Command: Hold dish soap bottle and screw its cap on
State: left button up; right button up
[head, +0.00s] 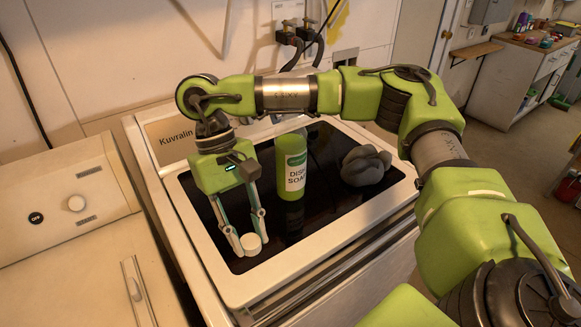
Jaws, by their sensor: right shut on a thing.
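The green dish soap bottle (291,155), with a white label, stands upright on the dark glossy surface inside the white rim. Its top is partly hidden near my right arm. My right gripper (252,240) points down, to the left of the bottle and nearer to me. It is shut on a small round white cap (250,243), held at its fingertips just above or at the dark surface; I cannot tell which. The cap is apart from the bottle. My left gripper is not in view.
A dark grey crumpled lump (366,165) lies right of the bottle. The white raised rim (330,262) surrounds the dark surface (330,215). A white appliance with a knob (76,203) stands at the left. Dark hoses and taps (288,38) are on the wall behind.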

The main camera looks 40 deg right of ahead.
aim_at(290, 136)
jog(key=k+l, duration=0.1)
jog(key=l, duration=0.25)
jog(key=k+l+u, duration=0.1)
jog(key=l, duration=0.25)
jog(key=k+l, duration=0.1)
jog(key=l, duration=0.25)
jog(key=k+l+u, duration=0.1)
jog(key=l, duration=0.25)
jog(key=k+l, duration=0.1)
jog(key=l, duration=0.25)
jog(key=u, duration=0.05)
